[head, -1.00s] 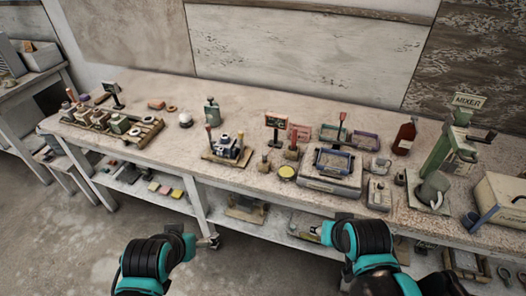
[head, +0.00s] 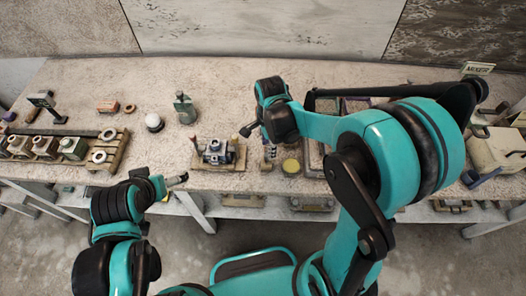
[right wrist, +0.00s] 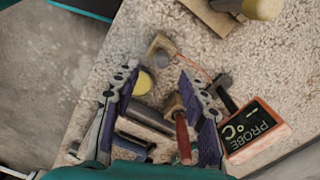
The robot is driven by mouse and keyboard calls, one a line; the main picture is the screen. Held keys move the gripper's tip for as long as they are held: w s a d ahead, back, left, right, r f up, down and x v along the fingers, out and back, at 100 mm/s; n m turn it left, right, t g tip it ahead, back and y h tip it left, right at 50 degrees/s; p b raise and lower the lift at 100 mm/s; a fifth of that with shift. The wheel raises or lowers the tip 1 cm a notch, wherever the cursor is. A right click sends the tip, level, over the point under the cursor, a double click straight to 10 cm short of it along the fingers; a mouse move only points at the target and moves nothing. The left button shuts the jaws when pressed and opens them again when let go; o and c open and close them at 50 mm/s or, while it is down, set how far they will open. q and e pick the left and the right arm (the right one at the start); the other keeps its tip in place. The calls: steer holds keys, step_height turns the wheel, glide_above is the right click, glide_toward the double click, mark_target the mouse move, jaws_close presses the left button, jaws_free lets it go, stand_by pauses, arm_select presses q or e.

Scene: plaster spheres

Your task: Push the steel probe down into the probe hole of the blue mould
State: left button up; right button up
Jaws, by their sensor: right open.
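The blue mould (head: 216,152) sits on a small wooden board (head: 238,160) on the bench; its probe hole is too small to make out. In the right wrist view, a thin orange lead runs from the PROBE °C display (right wrist: 256,130) to a small block (right wrist: 157,46), which seems to hold the steel probe; the probe itself is unclear. My right gripper (head: 246,131) is above the bench, just right of the mould. In its wrist view the fingers (right wrist: 155,82) are spread and empty. My left gripper (head: 183,178) is by the front edge; its jaws are unclear.
A yellow pot (right wrist: 143,83) and a red-handled tool (right wrist: 182,135) stand close under my right gripper. A white ball (head: 154,122) and a green bottle (head: 184,107) stand behind and left of the mould. My right arm hides much of the bench's right side.

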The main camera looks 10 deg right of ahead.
mark_target(267, 154)
steer(key=f, duration=0.1)
steer(key=f+b, duration=0.1)
steer(key=f, duration=0.1)
steer(key=f+b, duration=0.1)
steer(key=f, duration=0.1)
steer(key=shift+w+a+f, duration=0.1)
steer(key=shift+a, duration=0.2)
steer(key=shift+f, duration=0.4)
jaws_close()
